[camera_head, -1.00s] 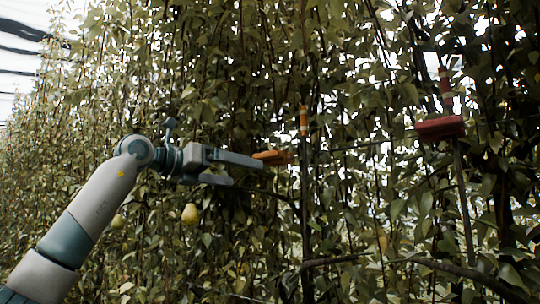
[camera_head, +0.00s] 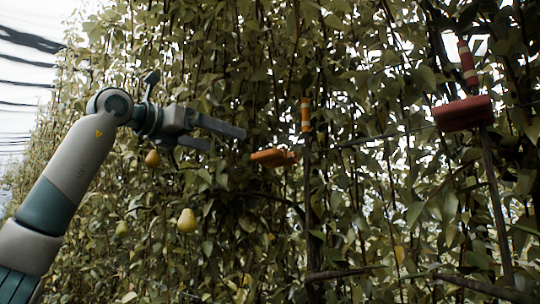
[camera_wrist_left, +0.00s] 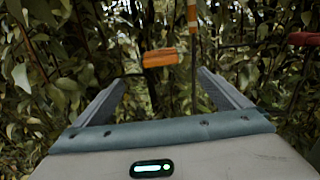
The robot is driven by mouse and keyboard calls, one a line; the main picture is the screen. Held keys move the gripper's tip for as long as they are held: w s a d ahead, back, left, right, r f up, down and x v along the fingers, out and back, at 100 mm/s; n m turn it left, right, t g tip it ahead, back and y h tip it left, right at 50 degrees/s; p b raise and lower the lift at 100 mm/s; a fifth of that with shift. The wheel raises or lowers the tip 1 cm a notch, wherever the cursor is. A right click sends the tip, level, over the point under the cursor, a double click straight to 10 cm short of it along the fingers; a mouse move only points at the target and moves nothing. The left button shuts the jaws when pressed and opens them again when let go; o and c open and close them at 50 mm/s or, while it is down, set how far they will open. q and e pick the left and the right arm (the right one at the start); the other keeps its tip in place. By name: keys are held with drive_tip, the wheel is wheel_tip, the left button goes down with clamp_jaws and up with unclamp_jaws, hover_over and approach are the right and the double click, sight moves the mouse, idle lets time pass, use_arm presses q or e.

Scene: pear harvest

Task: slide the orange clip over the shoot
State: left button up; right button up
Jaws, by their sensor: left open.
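The orange clip (camera_head: 273,157) is in the foliage just left of the upright shoot with an orange-banded top (camera_head: 305,115). In the left wrist view the clip (camera_wrist_left: 160,58) is beyond the fingertips and left of the banded shoot (camera_wrist_left: 193,45), with a small gap between them in the picture. What bears the clip is hidden. My left gripper (camera_head: 228,139) is open and empty, left of the clip and clear of it. Its spread fingers also show in the left wrist view (camera_wrist_left: 163,80). My right gripper is not in view.
A red clip (camera_head: 463,113) is at the right by a red-banded shoot (camera_head: 467,63). A pear (camera_head: 187,220) hangs below my left gripper, another (camera_head: 152,158) near the wrist. A thin wire and a low branch (camera_head: 345,272) cross the right side.

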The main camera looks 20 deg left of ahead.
sight(265, 152)
use_arm(q)
drive_tip(key=p+x, duration=0.4)
drive_tip(key=x, duration=0.3)
drive_tip(key=p+x, duration=0.4)
drive_tip(key=x, duration=0.4)
drive_tip(key=shift+w+d+r+p, duration=0.15)
drive_tip(key=shift+w+r+p, duration=0.1)
drive_tip(key=shift+w+p, duration=0.05)
drive_tip(key=shift+w+d+f+p, duration=0.15)
drive_tip(key=shift+w+d+p, duration=0.15)
drive_tip(key=shift+w, duration=0.35)
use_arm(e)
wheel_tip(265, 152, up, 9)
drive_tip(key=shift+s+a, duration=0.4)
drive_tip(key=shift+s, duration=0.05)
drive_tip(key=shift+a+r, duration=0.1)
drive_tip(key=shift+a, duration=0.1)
